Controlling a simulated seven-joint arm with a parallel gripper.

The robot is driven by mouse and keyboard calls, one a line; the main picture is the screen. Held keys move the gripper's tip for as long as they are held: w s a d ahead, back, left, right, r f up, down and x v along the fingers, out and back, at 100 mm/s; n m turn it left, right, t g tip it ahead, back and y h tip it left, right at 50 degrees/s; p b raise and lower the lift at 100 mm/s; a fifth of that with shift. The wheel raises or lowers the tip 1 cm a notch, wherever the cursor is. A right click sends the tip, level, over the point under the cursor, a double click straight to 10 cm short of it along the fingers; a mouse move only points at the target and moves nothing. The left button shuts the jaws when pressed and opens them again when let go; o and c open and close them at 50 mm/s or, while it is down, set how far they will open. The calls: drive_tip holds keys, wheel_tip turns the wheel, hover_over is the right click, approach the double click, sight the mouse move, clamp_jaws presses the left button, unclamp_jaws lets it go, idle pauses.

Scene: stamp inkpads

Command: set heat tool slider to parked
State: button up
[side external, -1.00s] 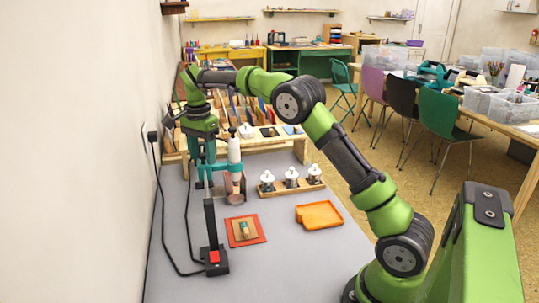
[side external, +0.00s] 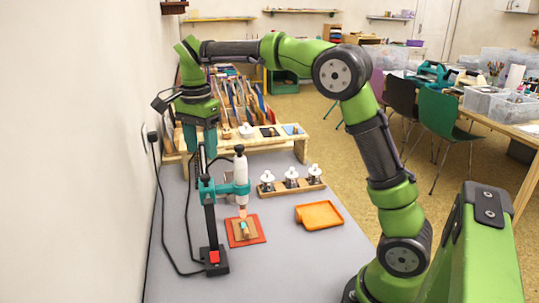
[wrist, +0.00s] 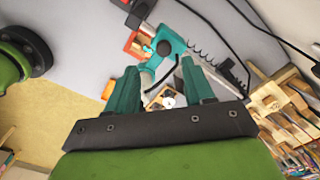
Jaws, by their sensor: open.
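The heat tool (side external: 241,175) is a white upright cylinder with a dark top and a copper nozzle. A teal slider (side external: 222,188) clamps it to a black post (side external: 210,225) with a red switch on its base. The nozzle points down close over the orange pad (side external: 260,236) and its small block. The teal slider also shows in the wrist view (wrist: 165,45), ahead of the fingertips. My gripper (side external: 201,152) has teal fingers, open and empty, near the post's top and above the slider. In the wrist view (wrist: 160,84) the fingers are apart. Contact with the post cannot be told.
A wooden rack (side external: 262,142) stands behind the post. A wooden holder with white-topped jars (side external: 291,184) and an orange tray (side external: 319,215) lie to the right. Black cables (side external: 163,225) run along the left wall side. The grey table front is clear.

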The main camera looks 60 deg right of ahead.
wheel_tip(320, 180, up, 9)
drive_tip(key=s+a+f+n+t, duration=0.1)
drive_tip(key=s+f+n+t, duration=0.1)
drive_tip(key=s+f+n, duration=0.2)
drive_tip(key=s+a+f+n+t+y, duration=0.1)
drive_tip(key=s+f+n+t, duration=0.2)
drive_tip(key=s+n, duration=0.6)
drive_tip(key=shift+s+a+f+y, duration=0.3)
drive_tip(key=shift+s+a+f, duration=0.1)
drive_tip(key=shift+s+f, duration=0.7)
